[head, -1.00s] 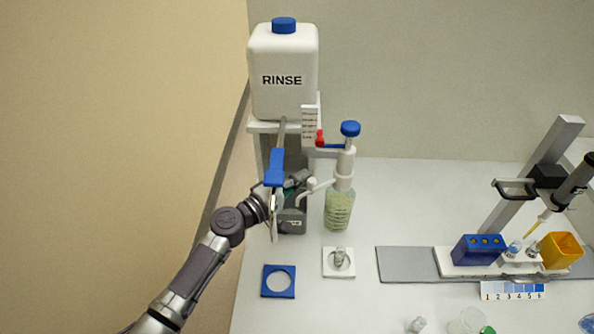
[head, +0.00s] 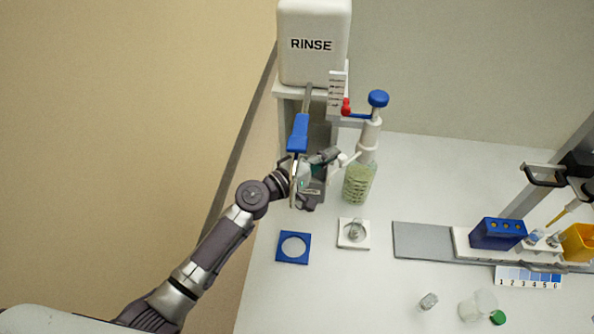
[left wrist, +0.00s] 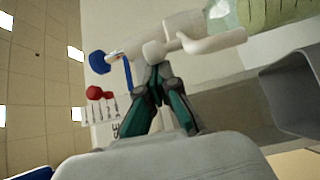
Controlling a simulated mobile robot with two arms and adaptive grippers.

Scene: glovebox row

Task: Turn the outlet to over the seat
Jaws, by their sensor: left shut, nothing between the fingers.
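The dispenser bottle (head: 358,184) holds pale green liquid and stands upright under a blue-topped white head. Its white outlet (head: 345,160) points left, toward my left gripper (head: 337,155). The outlet also shows in the left wrist view (left wrist: 205,43), with its rounded white end just beyond the fingertips (left wrist: 154,72). The fingers are shut and empty, close beside that end; I cannot tell if they touch it. My right gripper is out of view.
A white RINSE tank (head: 315,62) stands on a shelf behind my left gripper, with a blue handle (head: 299,132) in front. A blue square with a round opening (head: 280,251) lies left of the seat. A rack (head: 462,244) stands right.

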